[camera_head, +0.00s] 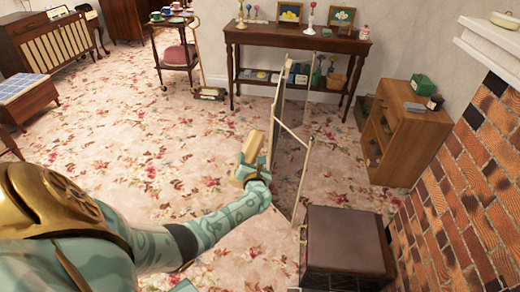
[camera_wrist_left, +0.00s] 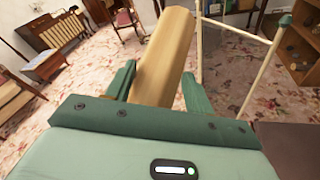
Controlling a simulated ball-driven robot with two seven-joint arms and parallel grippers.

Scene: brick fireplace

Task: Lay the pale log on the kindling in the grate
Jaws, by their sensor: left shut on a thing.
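The pale log (camera_head: 250,148) is held in my left gripper (camera_head: 254,172), above the carpet near the middle of the head view. In the left wrist view the log (camera_wrist_left: 163,52) lies between the two green fingers of the left gripper (camera_wrist_left: 162,90) and points away from the wrist. The fingers are shut on it. The log is tilted and touches nothing below that I can see. The grate and the kindling cannot be made out in either view. My right gripper is not in view.
A thin pale-framed screen (camera_head: 292,150) stands just right of the log. A dark brown box-like thing (camera_head: 345,240) is at the lower right, beside the brick fireplace wall (camera_head: 465,190). A wooden cabinet (camera_head: 405,135) stands behind. Flowered carpet (camera_head: 130,130) lies open to the left.

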